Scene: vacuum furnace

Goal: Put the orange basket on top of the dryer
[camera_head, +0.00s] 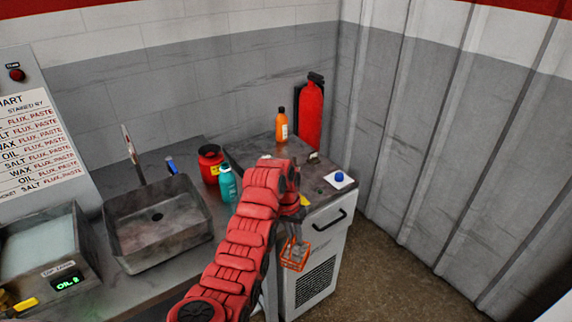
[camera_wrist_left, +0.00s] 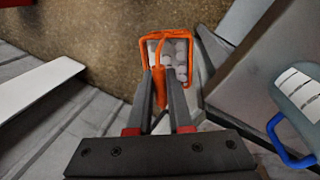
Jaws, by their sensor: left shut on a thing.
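The orange basket (camera_head: 295,256) hangs in front of the white cabinet with a black handle and a dark grille (camera_head: 315,284), which looks like the dryer. My left gripper (camera_head: 292,230) is above the basket, below the level of the cabinet's top. In the left wrist view, the gripper (camera_wrist_left: 161,98) is shut on the basket's orange handle. The basket (camera_wrist_left: 151,38) shows there as an orange wire frame with several pale round pieces inside, above the brown floor. My red left arm hides part of the cabinet's front and top. My right gripper is not in view.
The cabinet top carries an orange bottle (camera_head: 281,125) at the back and a blue knob on a white plate (camera_head: 339,178) at the right. A red extinguisher (camera_head: 310,115) stands behind. A teal bottle (camera_head: 227,184), red jar (camera_head: 210,163) and sink (camera_head: 158,228) are left.

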